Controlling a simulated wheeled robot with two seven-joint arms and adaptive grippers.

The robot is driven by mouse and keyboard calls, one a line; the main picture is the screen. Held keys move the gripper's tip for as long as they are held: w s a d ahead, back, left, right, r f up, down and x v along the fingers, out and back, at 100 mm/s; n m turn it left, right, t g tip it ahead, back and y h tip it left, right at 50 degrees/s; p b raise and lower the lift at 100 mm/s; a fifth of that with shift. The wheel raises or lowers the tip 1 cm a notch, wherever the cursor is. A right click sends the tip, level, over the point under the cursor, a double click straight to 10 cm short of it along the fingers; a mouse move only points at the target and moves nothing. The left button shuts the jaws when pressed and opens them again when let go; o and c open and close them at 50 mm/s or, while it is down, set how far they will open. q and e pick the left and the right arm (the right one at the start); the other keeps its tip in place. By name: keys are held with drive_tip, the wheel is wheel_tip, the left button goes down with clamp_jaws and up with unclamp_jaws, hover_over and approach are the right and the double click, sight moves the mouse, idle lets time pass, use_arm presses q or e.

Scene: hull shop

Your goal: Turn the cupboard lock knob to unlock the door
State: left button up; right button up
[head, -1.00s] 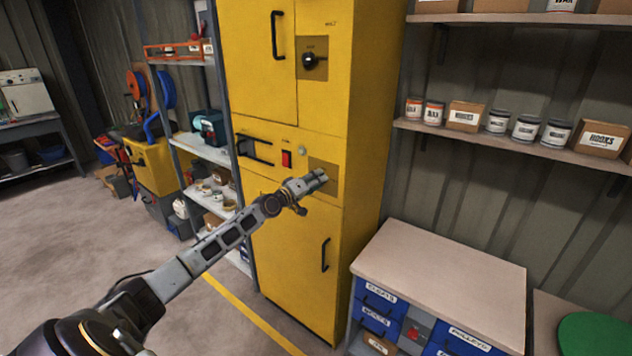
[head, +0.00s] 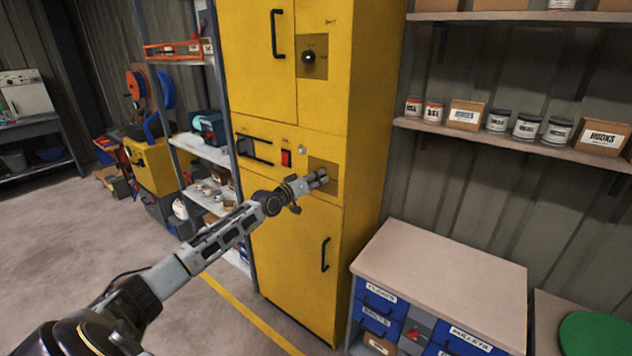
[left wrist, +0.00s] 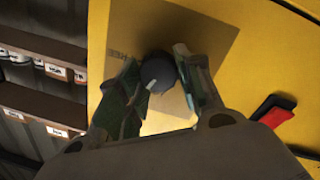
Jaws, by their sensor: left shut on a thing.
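The yellow cupboard (head: 285,240) stands in the middle of the head view. My left gripper (head: 319,179) reaches a brownish plate (head: 329,169) on its middle panel and hides the knob there. In the left wrist view, a dark round knob (left wrist: 157,72) with a pale pointer mark sits between the fingers of my left gripper (left wrist: 165,85), which is shut on it. Blurred lettering shows on the plate beside the knob. My right gripper is out of view.
Another dark knob (head: 308,58) sits on the upper door. A red switch (head: 286,158) and a black handle (head: 254,150) are on the middle panel; another handle (head: 325,254) is on the lower door. A drawer bench (head: 440,260) stands to the right.

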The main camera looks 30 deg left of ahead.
use_arm(q)
drive_tip(key=m, duration=0.2)
drive_tip(key=shift+m, duration=0.4)
drive_tip(key=shift+d+r+m+p, duration=0.1)
drive_tip(key=shift+m+p, duration=0.35)
drive_tip(key=shift+m, duration=0.75)
drive_tip(key=m+y+p, duration=0.1)
drive_tip(key=m, duration=0.3)
drive_tip(key=shift+d, duration=0.1)
drive_tip(key=shift+d+m+p, duration=0.1)
drive_tip(key=shift+m+p, duration=0.45)
drive_tip(key=shift+m, duration=1.05)
drive_tip(key=shift+y, duration=0.3)
drive_tip(key=o, duration=1)
